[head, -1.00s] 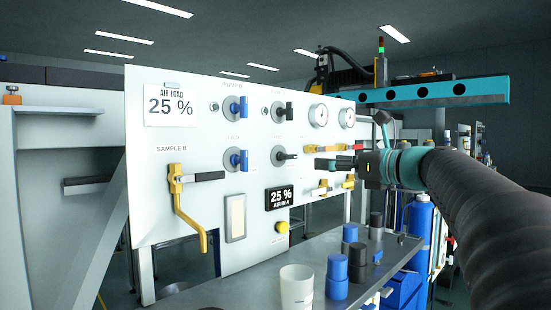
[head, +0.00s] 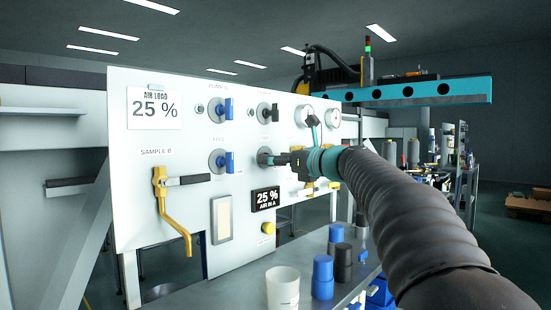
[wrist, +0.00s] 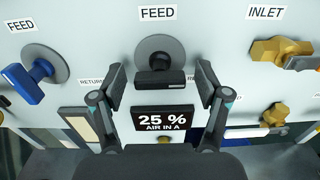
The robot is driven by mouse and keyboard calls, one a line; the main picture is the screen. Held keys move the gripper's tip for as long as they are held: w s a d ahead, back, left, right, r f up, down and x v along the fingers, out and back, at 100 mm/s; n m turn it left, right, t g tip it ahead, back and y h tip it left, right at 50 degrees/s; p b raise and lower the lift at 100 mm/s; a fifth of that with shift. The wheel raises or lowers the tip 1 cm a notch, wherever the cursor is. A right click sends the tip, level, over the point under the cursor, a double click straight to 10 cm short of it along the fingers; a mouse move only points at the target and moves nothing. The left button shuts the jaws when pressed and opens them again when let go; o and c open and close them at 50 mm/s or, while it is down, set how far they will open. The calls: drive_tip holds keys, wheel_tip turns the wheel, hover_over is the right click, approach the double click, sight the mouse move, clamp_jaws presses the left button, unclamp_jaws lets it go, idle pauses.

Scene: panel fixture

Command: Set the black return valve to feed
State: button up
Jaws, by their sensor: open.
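The black return valve shows in the wrist view as a black handle (wrist: 160,78) on a round grey plate (wrist: 160,50), under a FEED label (wrist: 157,13). The handle's bar lies crosswise in that view. My gripper (wrist: 160,82) is open, with one finger on each side of the handle and visible gaps between. Whether the fingertips reach as deep as the handle, I cannot tell. In the head view the valve's plate (head: 264,157) shows just left of my gripper (head: 284,158), which hides much of the handle. A RETURN label (wrist: 91,81) is partly hidden by the left finger.
A blue valve (wrist: 37,72) is left of the black one; a yellow valve (wrist: 278,52) is to the right. A display reading 25 % (wrist: 163,118) sits just below. Another black valve (head: 268,113) is above. A bench with cups (head: 283,285) stands in front of the panel.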

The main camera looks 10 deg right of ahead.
drive_tip(key=shift+w, duration=0.1)
drive_tip(key=shift+c, duration=0.3)
drive_tip(key=c, duration=1.1)
drive_tip(key=n+b, duration=0.2)
drive_tip(key=n, duration=0.2)
drive_tip(key=shift+f+n, duration=0.1)
drive_tip(key=shift+n, duration=0.2)
drive_tip(key=n+b, duration=0.2)
drive_tip(key=n, duration=0.2)
drive_tip(key=shift+n, duration=0.3)
drive_tip(key=n+b, duration=0.2)
drive_tip(key=n, duration=0.2)
drive_tip(key=shift+n, duration=0.3)
drive_tip(key=shift+n+b, duration=0.85)
drive_tip(key=shift+n, duration=1.25)
